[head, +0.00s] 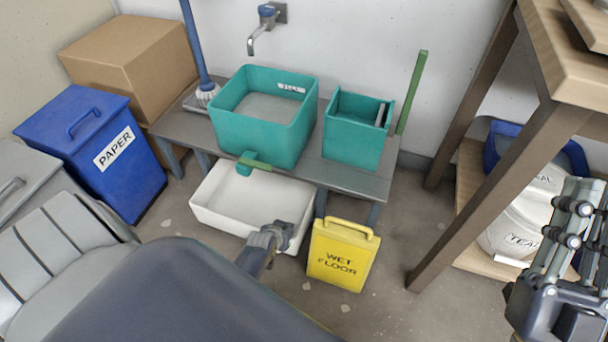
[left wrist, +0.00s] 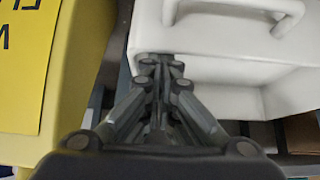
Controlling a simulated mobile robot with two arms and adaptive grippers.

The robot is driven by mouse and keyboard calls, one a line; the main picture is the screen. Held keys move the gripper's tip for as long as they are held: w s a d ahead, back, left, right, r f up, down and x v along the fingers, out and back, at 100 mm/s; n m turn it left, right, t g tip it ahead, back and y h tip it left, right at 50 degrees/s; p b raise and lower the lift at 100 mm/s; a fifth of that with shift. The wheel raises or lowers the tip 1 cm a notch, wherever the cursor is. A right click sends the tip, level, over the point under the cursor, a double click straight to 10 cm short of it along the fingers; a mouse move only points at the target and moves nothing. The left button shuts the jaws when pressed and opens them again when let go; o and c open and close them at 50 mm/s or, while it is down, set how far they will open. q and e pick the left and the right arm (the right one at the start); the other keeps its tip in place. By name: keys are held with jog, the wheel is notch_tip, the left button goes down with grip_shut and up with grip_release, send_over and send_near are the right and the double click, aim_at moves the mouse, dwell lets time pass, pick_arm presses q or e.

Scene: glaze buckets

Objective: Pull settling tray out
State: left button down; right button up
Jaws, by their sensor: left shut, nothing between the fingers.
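The settling tray (head: 225,207) is a white, open basin on the floor, partly under the front of the grey bench, below a teal tank's green-handled spout (head: 246,166). My left gripper (head: 285,232) is shut and empty at the tray's front right corner. In the left wrist view my left gripper (left wrist: 160,65) overlaps the tray's white wall (left wrist: 235,70), and a white handle (left wrist: 288,16) shows above and to the right of the fingers. I cannot tell whether the fingers touch the tray. My right gripper (head: 575,215) is at the right edge, away from the tray; its jaw state is unclear.
A yellow wet floor sign (head: 341,255) stands close right of the tray and shows in the left wrist view (left wrist: 70,60). A blue paper bin (head: 95,165) stands left. The grey bench (head: 345,177) holds two teal tanks. A wooden shelf (head: 470,190) stands right. Floor right of the sign is clear.

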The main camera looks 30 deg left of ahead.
pick_arm(q)
jog(key=shift+s+f, duration=0.1)
jog(key=shift+s, duration=0.1)
pick_arm(e)
jog(key=shift+w+f, duration=0.2)
jog(key=shift+f, duration=0.05)
jog(key=shift+g, duration=0.3)
